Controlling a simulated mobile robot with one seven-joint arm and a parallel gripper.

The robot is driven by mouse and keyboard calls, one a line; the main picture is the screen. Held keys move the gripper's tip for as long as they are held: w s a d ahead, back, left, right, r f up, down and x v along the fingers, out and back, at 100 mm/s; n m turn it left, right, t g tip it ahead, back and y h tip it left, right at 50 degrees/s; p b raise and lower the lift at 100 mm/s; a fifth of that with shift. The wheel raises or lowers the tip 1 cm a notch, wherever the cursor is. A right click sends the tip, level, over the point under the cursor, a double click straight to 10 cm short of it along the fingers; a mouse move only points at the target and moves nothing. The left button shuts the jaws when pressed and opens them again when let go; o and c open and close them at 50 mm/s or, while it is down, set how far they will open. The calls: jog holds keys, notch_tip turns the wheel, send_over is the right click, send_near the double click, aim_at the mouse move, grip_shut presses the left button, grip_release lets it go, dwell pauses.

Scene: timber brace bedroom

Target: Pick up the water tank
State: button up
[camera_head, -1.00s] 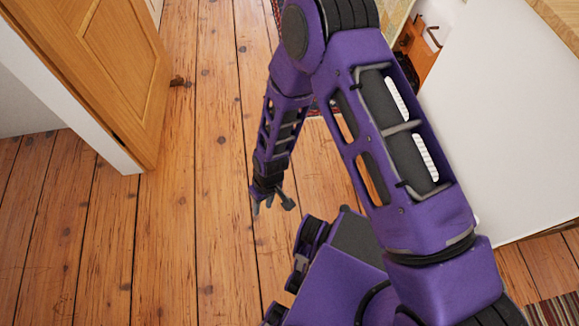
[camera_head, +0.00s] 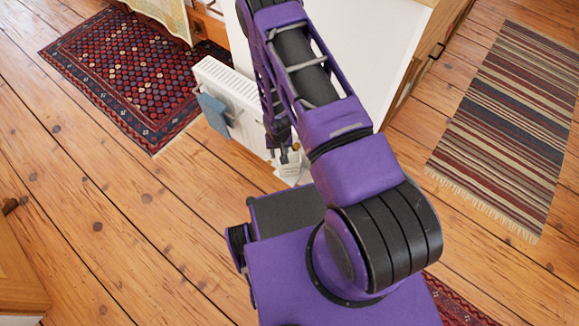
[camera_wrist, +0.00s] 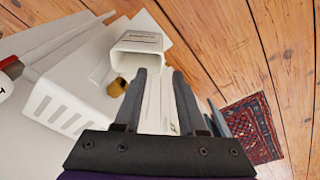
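A white, box-like container with an open end (camera_wrist: 137,48), which looks like the water tank, is in the upper middle of the wrist view. A white part (camera_wrist: 157,105) runs down from it between my two fingers; I cannot tell if they touch it. My gripper (camera_wrist: 160,74) has its fingers apart, pointing at the container. In the head view my gripper (camera_head: 283,153) hangs low beside the radiator, above a small white object (camera_head: 290,168) that is partly hidden.
A white radiator (camera_head: 215,80) with a blue cloth (camera_head: 213,112) stands by a white panel (camera_head: 370,50). A patterned red rug (camera_head: 140,75) lies left and a striped rug (camera_head: 505,125) right. Wooden floor (camera_head: 110,210) is clear at left. A white slotted part (camera_wrist: 62,112) is left of my fingers.

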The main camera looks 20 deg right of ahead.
aim_at(290, 165)
jog(key=f, duration=0.3)
jog(key=w+f+b, duration=0.1)
jog(key=f, duration=0.3)
jog(key=f+b, duration=0.1)
jog(key=f, duration=0.3)
jog(key=shift+w+f, duration=0.25)
jog(key=shift+w, duration=0.1)
grip_shut()
dwell(0.9)
